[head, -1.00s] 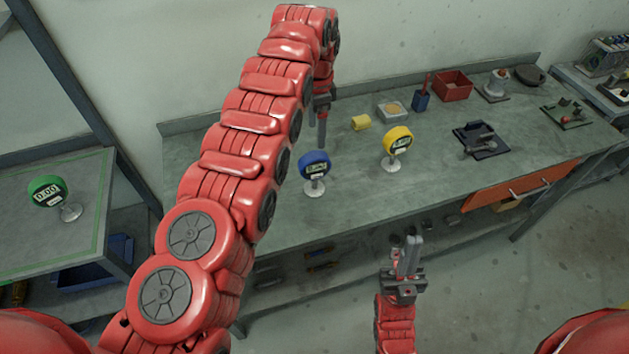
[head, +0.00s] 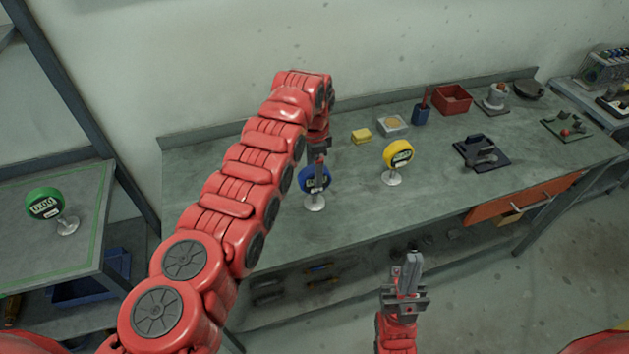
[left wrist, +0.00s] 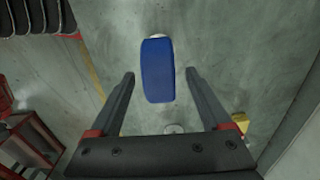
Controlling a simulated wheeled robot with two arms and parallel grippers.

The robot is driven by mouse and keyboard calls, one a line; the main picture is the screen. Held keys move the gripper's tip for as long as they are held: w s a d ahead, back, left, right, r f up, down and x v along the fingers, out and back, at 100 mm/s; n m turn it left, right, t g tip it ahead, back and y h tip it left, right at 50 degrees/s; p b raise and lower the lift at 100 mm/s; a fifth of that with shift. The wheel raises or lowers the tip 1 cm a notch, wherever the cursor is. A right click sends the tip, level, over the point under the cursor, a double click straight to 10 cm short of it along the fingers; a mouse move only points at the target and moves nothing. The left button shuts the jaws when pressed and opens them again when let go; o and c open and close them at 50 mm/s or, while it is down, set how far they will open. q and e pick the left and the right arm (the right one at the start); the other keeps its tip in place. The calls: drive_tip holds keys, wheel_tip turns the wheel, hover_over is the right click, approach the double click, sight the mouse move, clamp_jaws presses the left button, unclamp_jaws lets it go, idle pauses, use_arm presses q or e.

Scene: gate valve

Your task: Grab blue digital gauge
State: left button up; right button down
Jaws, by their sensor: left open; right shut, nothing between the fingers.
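The blue digital gauge (head: 315,182) stands upright on its pale round base on the workbench, partly hidden behind my left gripper in the head view. In the left wrist view the blue gauge (left wrist: 157,70) shows from above, ahead of and between the lines of the two open fingers. My left gripper (head: 319,175) points down over the gauge, open; its fingers (left wrist: 158,78) hold nothing, and I cannot tell whether they touch the gauge. My right gripper (head: 412,262) is shut and empty, in front of the bench edge.
A yellow gauge (head: 398,155) stands to the right of the blue one. A green gauge (head: 45,204) stands on the left table. A yellow block (head: 361,136), a red bin (head: 452,99) and a black fixture (head: 481,151) are farther along the bench (head: 430,205). Its front middle is clear.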

use_arm(q)
drive_tip(key=shift+f, duration=0.8)
clamp_jaws()
idle(0.8)
